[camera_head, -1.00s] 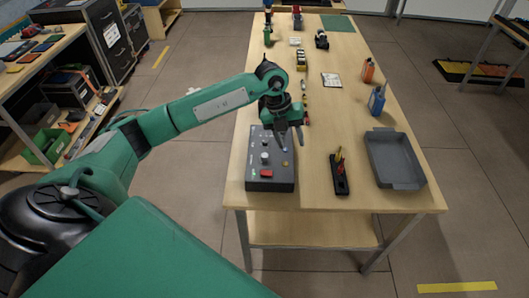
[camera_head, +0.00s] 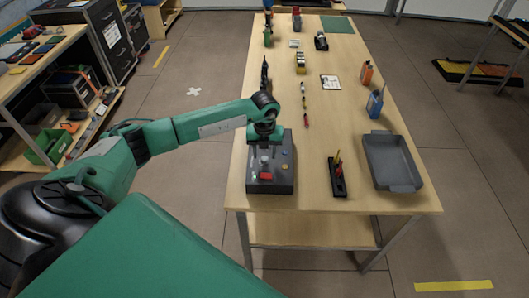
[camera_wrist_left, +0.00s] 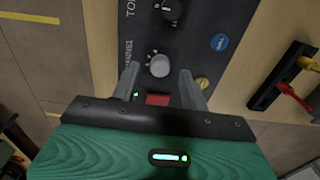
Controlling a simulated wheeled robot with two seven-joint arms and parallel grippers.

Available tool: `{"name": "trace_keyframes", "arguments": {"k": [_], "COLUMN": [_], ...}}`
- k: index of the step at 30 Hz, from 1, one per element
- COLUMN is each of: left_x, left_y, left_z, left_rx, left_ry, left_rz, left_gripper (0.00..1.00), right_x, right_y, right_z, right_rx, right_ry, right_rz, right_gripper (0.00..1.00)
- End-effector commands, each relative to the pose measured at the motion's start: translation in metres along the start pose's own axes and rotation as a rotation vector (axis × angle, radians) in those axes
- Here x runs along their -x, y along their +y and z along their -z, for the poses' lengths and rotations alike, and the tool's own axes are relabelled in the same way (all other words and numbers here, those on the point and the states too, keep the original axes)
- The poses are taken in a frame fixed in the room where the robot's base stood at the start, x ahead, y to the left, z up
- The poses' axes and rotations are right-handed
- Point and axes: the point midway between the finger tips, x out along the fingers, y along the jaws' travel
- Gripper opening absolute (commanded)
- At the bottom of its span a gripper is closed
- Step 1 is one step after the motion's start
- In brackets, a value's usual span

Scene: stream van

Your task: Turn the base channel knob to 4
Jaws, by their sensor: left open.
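The dark grey control box (camera_head: 286,184) sits on the near left part of the table. In the left wrist view the box's grey channel knob (camera_wrist_left: 158,66) has a partly covered label beside it, and a black knob (camera_wrist_left: 171,11) is farther up. My left gripper (camera_head: 265,155) is over the box, pointing down and open. In the left wrist view its fingertips (camera_wrist_left: 159,72) lie on either side of the grey knob; I cannot tell whether they touch it. The knob's setting is not readable. My right gripper is not in view.
A red button (camera_wrist_left: 158,98), a brass-coloured knob (camera_wrist_left: 202,83) and a blue button (camera_wrist_left: 220,42) are close by on the box. A black holder with tools (camera_head: 339,180) and a grey tray (camera_head: 391,158) stand to the right. Bottles and small parts lie farther back.

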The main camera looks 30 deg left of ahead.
Motion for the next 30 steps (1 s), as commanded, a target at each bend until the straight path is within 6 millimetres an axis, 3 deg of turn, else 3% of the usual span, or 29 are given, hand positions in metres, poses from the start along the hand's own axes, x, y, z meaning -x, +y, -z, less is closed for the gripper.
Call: {"name": "trace_keyframes", "arguments": {"k": [6, 14, 15, 22, 30], "left_x": [-0.017, -0.019, -0.019, -0.019, -0.020], "left_y": [0.000, 0.000, 0.000, 0.000, 0.000], "left_z": [0.000, 0.000, 0.000, 0.000, 0.000], "left_rx": [-0.001, -0.001, -0.001, -0.001, -0.024], "left_ry": [0.001, 0.000, 0.000, 0.000, 0.000], "left_rz": [0.000, 0.001, 0.001, 0.001, 0.001], "left_gripper": [0.45, 0.45, 0.43, 0.00, 0.00], "right_x": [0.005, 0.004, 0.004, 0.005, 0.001], "right_y": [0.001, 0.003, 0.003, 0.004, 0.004], "right_z": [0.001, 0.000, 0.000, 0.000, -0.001], "right_rx": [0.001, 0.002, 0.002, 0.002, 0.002], "right_ry": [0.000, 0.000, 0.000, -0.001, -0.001], "right_rz": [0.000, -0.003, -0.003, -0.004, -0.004], "right_gripper": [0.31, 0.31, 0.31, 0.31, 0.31]}}
